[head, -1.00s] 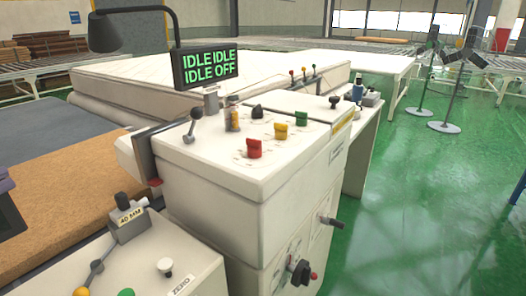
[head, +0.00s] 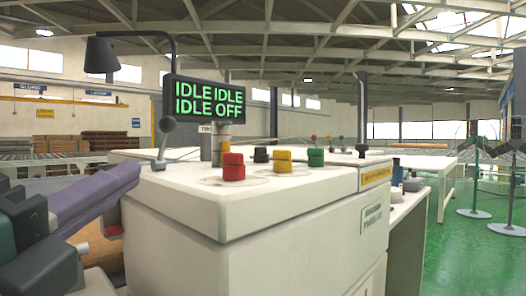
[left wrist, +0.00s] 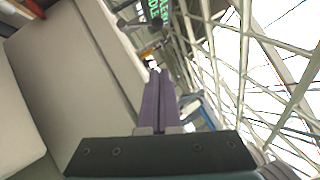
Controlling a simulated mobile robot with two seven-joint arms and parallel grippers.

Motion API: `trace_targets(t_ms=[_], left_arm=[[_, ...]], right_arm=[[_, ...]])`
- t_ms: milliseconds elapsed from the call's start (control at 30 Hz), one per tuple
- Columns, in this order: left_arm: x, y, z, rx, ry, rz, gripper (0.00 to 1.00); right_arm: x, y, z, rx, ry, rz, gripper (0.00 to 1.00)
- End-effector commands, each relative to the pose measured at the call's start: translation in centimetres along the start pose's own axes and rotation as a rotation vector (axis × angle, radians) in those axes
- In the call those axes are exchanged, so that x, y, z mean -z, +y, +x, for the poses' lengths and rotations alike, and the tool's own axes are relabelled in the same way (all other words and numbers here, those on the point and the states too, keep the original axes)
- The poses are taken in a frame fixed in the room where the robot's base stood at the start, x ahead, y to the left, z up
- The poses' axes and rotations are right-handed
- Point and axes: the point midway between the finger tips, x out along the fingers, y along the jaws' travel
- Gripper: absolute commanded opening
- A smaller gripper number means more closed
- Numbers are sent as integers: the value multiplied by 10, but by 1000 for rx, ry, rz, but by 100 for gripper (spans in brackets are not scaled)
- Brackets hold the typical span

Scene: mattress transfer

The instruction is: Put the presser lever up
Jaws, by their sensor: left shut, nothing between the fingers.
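A lever with a grey ball knob (head: 167,125) stands on the left end of the white console top. It leans slightly right in the head view; no label on it can be read, so I cannot tell for sure that it is the presser lever. My left gripper (head: 136,170) comes in from the left with its purple fingers shut and empty. Its tips appear just left of the lever's base; the gap in depth is unclear. In the left wrist view the shut fingers (left wrist: 160,75) point toward the console's controls. My right gripper is not in view.
The white console (head: 290,215) fills the middle, with red (head: 233,167), yellow (head: 282,160) and green (head: 316,157) knobs on top. A display (head: 207,103) reading IDLE and OFF and a dark lamp (head: 102,55) stand above. Green floor (head: 440,260) lies open at right.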

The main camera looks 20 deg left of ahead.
Motion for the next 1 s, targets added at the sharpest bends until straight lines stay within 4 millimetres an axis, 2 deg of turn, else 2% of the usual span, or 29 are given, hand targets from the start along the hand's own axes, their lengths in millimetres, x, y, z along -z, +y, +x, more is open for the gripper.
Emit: trace_targets(t_ms=[233, 367, 467, 833, 1000], left_arm=[[-1, -1, 2, -1, -1, -2, 0], [-1, -2, 12, 1, -2, -1, 0], [-2, -4, 27, 2, -4, -1, 0], [-2, -3, 103, 1, -4, -1, 0], [-20, -1, 120, -2, -2, 1, 0]], right_arm=[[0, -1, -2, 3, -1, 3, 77], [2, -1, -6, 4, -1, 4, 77], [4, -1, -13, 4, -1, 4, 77], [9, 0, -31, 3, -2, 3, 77], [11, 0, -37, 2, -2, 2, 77]])
